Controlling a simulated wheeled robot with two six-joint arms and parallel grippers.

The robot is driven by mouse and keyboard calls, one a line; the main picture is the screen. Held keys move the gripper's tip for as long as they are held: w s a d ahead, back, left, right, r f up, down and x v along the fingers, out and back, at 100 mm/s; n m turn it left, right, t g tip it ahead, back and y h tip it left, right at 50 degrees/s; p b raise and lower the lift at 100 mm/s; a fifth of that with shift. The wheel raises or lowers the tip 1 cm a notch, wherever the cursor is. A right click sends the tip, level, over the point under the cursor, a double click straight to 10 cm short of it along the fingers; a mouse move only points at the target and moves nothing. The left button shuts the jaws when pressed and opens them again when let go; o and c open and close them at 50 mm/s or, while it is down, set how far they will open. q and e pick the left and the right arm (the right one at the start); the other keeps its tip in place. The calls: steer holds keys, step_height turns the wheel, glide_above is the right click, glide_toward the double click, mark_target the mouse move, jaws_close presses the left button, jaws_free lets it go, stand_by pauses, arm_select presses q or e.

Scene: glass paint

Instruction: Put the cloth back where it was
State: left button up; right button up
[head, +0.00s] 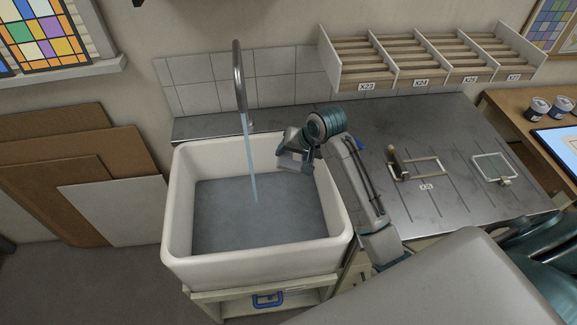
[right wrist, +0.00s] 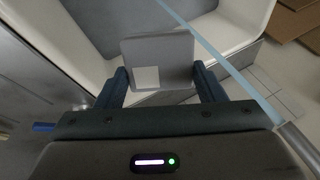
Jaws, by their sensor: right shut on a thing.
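My right gripper (head: 297,150) is over the right side of the white sink (head: 172,215), above the grey sink floor. In the right wrist view its two fingers (right wrist: 160,75) are shut on a flat grey piece (right wrist: 172,48) with a pale square on its lower left. The piece also shows in the head view (head: 291,161), small and partly covered by the gripper. I cannot tell for sure whether it is the cloth. No other cloth can be made out. My left gripper is not in view.
Water (head: 250,160) runs from the tap (head: 238,75) left of my gripper. A slotted rack (head: 430,62) is behind. A blue loop (head: 267,299) is below the sink.

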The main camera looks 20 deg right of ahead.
mark_target(295, 157)
step_height(295, 157, up, 8)
steer(key=shift+f, duration=0.1)
stand_by(0.4)
steer(key=shift+f, duration=0.1)
